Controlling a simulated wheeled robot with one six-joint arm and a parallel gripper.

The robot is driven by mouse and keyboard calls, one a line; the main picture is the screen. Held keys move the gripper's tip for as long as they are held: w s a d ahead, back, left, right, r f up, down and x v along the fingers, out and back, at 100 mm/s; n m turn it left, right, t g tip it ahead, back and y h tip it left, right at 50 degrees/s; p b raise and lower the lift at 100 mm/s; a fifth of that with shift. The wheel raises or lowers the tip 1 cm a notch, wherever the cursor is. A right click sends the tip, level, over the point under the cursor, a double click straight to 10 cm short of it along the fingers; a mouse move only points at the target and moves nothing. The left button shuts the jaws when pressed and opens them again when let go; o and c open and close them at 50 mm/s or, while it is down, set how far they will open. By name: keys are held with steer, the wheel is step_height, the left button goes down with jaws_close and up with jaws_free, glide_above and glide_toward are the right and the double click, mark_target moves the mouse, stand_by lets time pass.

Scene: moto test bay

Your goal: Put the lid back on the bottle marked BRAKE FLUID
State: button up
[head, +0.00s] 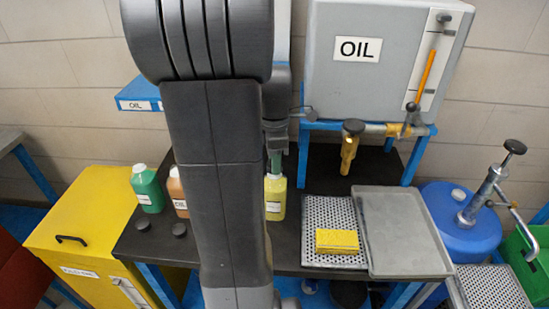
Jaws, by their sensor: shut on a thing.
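A yellow bottle (275,203) with a white label stands on the dark bench; its label is too small to read. My gripper (275,164) points down right over the bottle's neck, partly hidden by my arm. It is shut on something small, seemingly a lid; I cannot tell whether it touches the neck. A green bottle (147,192) and an orange bottle (177,196), partly hidden by my arm, stand to the left with pale tops. Two dark round lids (142,224) (179,229) lie on the bench before them. No BRAKE FLUID marking is readable.
Right of the yellow bottle are a perforated tray (318,215) with a yellow sponge (337,241) and a grey tray (402,225). An OIL tank (395,30) with a tap stands behind. A blue drum (460,230) with a pump is at right, a yellow cabinet (85,235) at left.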

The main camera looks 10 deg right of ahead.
steer(key=o, duration=1.5)
steer(key=shift+r+p, duration=3)
steer(key=shift+r, duration=0.55)
steer(key=shift+c, duration=0.5)
jaws_close()
